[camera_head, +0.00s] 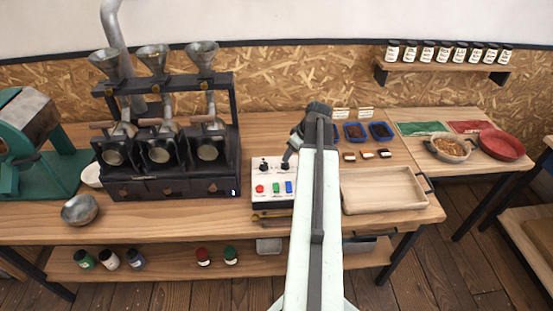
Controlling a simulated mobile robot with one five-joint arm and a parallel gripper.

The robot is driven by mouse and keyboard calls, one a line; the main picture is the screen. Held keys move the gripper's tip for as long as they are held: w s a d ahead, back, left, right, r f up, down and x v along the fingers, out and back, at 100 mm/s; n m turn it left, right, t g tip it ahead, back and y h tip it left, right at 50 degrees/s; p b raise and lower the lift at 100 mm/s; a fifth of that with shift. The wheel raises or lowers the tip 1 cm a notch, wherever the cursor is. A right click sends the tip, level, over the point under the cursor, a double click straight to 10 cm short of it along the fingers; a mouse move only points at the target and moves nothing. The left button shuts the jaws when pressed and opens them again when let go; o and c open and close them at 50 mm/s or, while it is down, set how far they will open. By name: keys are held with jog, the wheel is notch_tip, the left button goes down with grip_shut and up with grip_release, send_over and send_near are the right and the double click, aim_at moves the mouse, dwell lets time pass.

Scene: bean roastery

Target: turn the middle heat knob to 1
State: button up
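The black three-unit roaster (147,187) stands on the left part of the bench. Its lower front panel carries a row of three small brown knobs. The middle knob (167,191) sits below the middle drum; its setting is too small to read. My pale green arm reaches up the centre of the picture and bends at a dark joint. My gripper (287,161) points down and left over the control box (273,204), well to the right of the roaster knobs. The fingers are small and dark, and I cannot tell whether they are open.
The control box has red, green and blue buttons and small black knobs. A metal bowl (80,210) stands in front of the roaster at the left. A wooden tray (384,205) lies right of my arm. Blue sample trays (355,132) lie behind it.

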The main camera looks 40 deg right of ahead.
aim_at(285, 165)
jog(key=b+x, duration=0.7)
jog(key=x, duration=0.1)
jog(key=shift+d, duration=0.2)
jog(key=shift+r, duration=0.1)
jog(key=shift+c, duration=0.3)
jog(key=c, duration=1)
jog(key=shift+a, duration=0.25)
grip_shut()
jog(key=shift+d, duration=0.15)
